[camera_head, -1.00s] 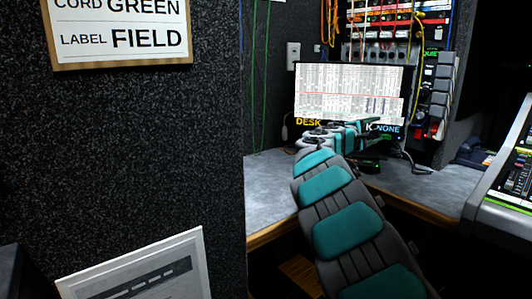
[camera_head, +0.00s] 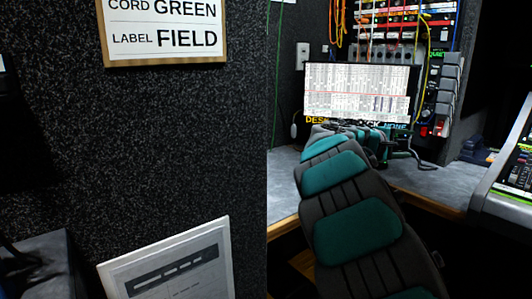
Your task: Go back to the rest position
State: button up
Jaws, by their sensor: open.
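My arm reaches up from the lower right over the grey desk (camera_head: 286,178). It ends in front of the bright monitor (camera_head: 357,92) with the patch chart on it. My gripper (camera_head: 388,146) is at the far end of the arm, small, dark and teal, low before the monitor. It is open. I see nothing held in it, though its fingertips are hard to make out and partly hidden by the wrist.
A rack with coloured patch cords (camera_head: 405,25) stands behind the monitor. A mixing console (camera_head: 510,185) is at the right edge. A dark speckled wall panel (camera_head: 170,150) fills the left, with a framed sign (camera_head: 165,35) and a white-framed sheet (camera_head: 175,265).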

jog(key=s+a+f+m+g+y, duration=0.15)
jog(key=s+f, duration=0.25)
jog(key=s, duration=0.4)
jog(key=s+f+m+g+y, duration=0.2)
jog(key=s+f, duration=0.2)
jog(key=s, duration=0.5)
jog(key=s+f+m+g+y, duration=0.2)
jog(key=s+f, duration=0.2)
jog(key=s, duration=0.4)
jog(key=s+a+f+g+y, duration=0.1)
jog(key=s+a+f+y, duration=0.2)
jog(key=s+a+f, duration=0.2)
jog(key=s+a+f+m+g+y, duration=0.1)
jog(key=s+a+f+y, duration=0.1)
jog(key=s+a+f, duration=0.3)
jog(key=s+a+f+g+y, duration=0.1)
jog(key=s+a+f+y, duration=0.2)
jog(key=s+a, duration=0.8)
jog(key=s+f, duration=0.2)
jog(key=s, duration=0.3)
jog(key=shift+a+f+y, duration=0.15)
jog(key=shift+a+y, duration=0.2)
jog(key=shift+a, duration=0.05)
jog(key=shift+w+d+m+g, duration=0.1)
jog(key=shift+m+g, duration=0.15)
